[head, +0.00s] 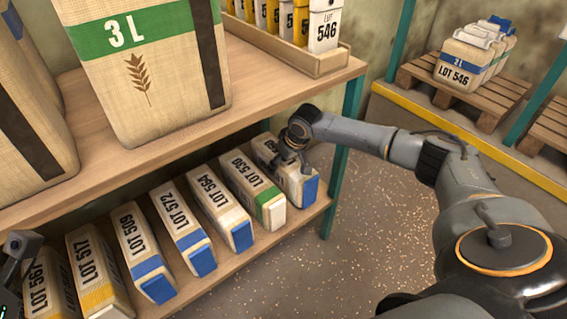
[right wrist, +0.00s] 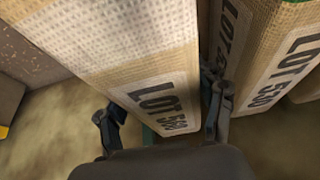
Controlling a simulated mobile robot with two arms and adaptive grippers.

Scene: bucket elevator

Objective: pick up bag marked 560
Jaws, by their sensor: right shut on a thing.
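The bag at the right end of the lower shelf row (head: 294,183) is cream with a blue band at its front end. Its label is mostly hidden behind my right gripper (head: 292,152) in the head view. In the right wrist view the held bag (right wrist: 125,45) shows a label that seems to read LOT 560; the last digits are blurred. My right gripper (right wrist: 163,112) is shut on this bag, one finger on each side. The bag still rests in the row. At the lower left edge, part of my left gripper (head: 18,243) shows; its jaws cannot be made out.
The LOT 530 bag (head: 250,188) with a green band stands close beside the held bag. Several more lot bags line the lower shelf (head: 240,260) to the left. The upper shelf (head: 250,100) hangs above, with a large 3 L bag (head: 150,80). A teal post (head: 341,165) stands right.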

